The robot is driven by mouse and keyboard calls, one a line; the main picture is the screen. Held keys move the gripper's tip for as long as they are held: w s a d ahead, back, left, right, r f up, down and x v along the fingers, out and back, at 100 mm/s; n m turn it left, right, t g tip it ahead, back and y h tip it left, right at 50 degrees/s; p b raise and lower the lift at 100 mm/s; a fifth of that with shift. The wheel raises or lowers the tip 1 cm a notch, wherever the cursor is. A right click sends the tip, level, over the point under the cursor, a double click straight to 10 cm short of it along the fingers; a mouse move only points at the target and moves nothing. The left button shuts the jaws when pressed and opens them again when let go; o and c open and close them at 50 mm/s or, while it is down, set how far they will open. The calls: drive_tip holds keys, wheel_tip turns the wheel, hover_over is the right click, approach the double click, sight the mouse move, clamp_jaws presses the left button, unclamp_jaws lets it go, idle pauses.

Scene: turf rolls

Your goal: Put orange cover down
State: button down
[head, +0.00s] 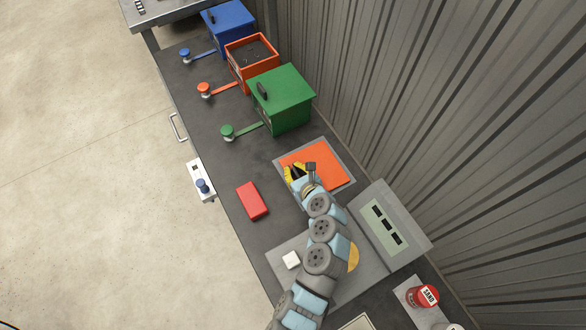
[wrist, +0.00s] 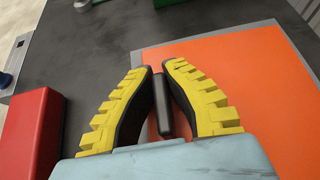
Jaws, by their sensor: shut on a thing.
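The orange cover (head: 318,163) is a flat square plate over a grey mat (head: 348,184) on the dark bench. It also shows in the wrist view (wrist: 250,85), with the mat's grey edge along its far and right sides. My gripper (head: 294,171) is shut on the cover's dark handle (wrist: 161,105), which stands between the yellow-padded fingers. The cover looks level and very low; I cannot tell whether it touches the mat. My gripper hides part of its near left side. The orange box (head: 238,77) stands open, with dark contents showing.
A lidded green box (head: 284,110) and blue box (head: 231,27) flank the orange box, with coloured knob levers in front. A red block (head: 252,201) lies left of my gripper. A corrugated wall (head: 440,100) runs along the right.

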drive_tip(key=c, duration=1.2)
unclamp_jaws()
drive_tip(key=shift+c, duration=0.2)
drive_tip(key=v, duration=1.2)
drive_tip(key=shift+r+p, duration=0.1)
drive_tip(key=shift+p, duration=0.2)
drive_tip(key=shift+w+d, duration=0.1)
